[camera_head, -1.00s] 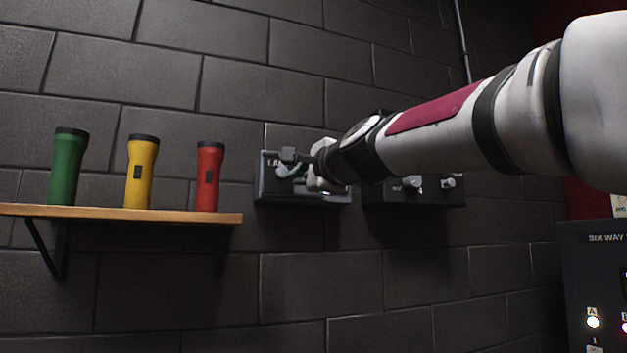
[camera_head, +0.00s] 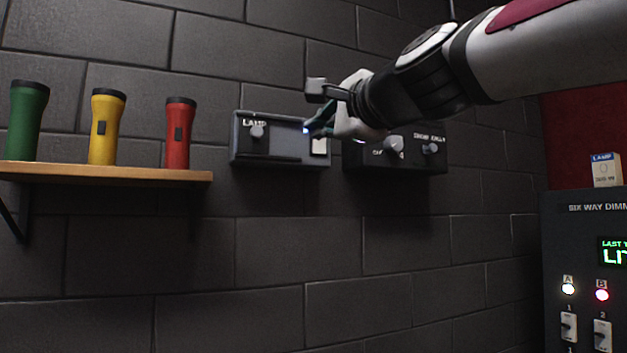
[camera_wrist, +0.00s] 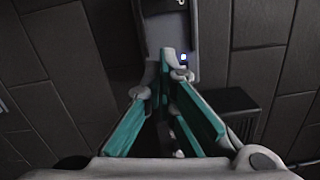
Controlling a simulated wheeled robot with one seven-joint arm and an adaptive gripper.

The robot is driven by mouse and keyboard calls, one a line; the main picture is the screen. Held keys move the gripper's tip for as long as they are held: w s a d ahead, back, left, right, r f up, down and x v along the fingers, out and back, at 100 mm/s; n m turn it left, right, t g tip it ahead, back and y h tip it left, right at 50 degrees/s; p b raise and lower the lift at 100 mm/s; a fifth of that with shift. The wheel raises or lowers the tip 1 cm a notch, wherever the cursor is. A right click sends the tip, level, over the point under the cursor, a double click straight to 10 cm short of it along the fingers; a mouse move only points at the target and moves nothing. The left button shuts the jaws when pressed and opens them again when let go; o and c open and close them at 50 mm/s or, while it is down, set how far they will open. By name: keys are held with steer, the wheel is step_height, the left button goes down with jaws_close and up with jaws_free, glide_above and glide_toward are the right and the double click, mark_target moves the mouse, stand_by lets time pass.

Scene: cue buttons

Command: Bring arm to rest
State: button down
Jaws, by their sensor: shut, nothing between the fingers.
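My gripper (camera_head: 312,129) hangs in front of the wall, at the upper right part of the grey box marked LAMP (camera_head: 277,152). Its green-sided fingers are shut with nothing between them. The wrist view shows the finger tips (camera_wrist: 173,66) together beside a grey box (camera_wrist: 170,28) with a small lit spot. I cannot tell whether the tips touch the box. My arm reaches in from the upper right in the head view.
A second dark box (camera_head: 410,165) with knobs is right of the LAMP box, partly behind my gripper. A dimmer panel (camera_head: 575,245) stands at right.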

steer(key=s+d+f+n+g+h, duration=0.2)
steer(key=s+f, duration=0.6)
steer(key=f, duration=0.6)
steer(key=s+d+f+n+g+h, duration=0.3)
steer(key=s+d+f+n+g, duration=0.2)
steer(key=f, duration=1)
steer(key=s+d+f+n+g+h, duration=0.3)
steer(key=s+d+f+n, duration=0.4)
steer(key=s+d+f, duration=0.3)
step_height(320, 180, down, 4)
steer(key=shift+s+d+f+g, duration=0.15)
steer(key=shift+s+d+g, duration=0.2)
steer(key=shift+s, duration=0.6)
steer(key=shift+w+a, duration=0.1)
steer(key=shift+a, duration=0.05)
